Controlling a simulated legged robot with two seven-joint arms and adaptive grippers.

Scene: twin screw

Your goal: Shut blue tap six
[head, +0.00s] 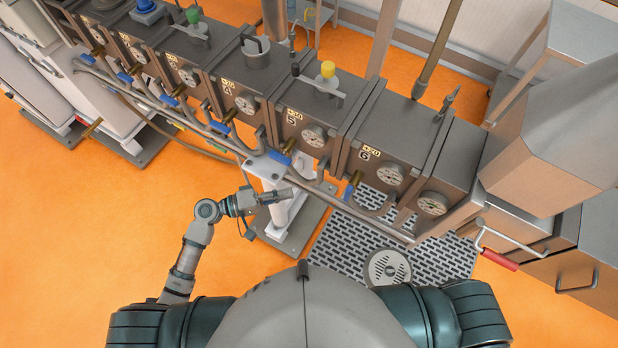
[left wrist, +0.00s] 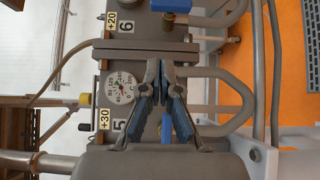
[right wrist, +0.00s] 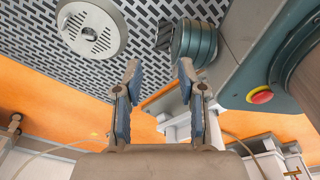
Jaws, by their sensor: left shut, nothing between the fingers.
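Blue tap six (head: 348,193) has a blue handle on a brass body, below the box labelled +20 6 (head: 365,154). In the head view its handle points steeply down, unlike the more sideways handle of tap five (head: 279,157). Tap six also shows at the top edge of the left wrist view (left wrist: 174,6), partly cut off. My left gripper (head: 291,193) is shut and empty, in front of the row and to the left of tap six, apart from it. In the left wrist view its fingers (left wrist: 160,66) hide part of tap five's handle. My right gripper (right wrist: 158,66) is open and empty.
A grey pipe (head: 225,142) runs along the front of the boxes. A white pillar (head: 272,215) stands under the row, close to my left gripper. A floor grating (head: 340,245) lies below box six.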

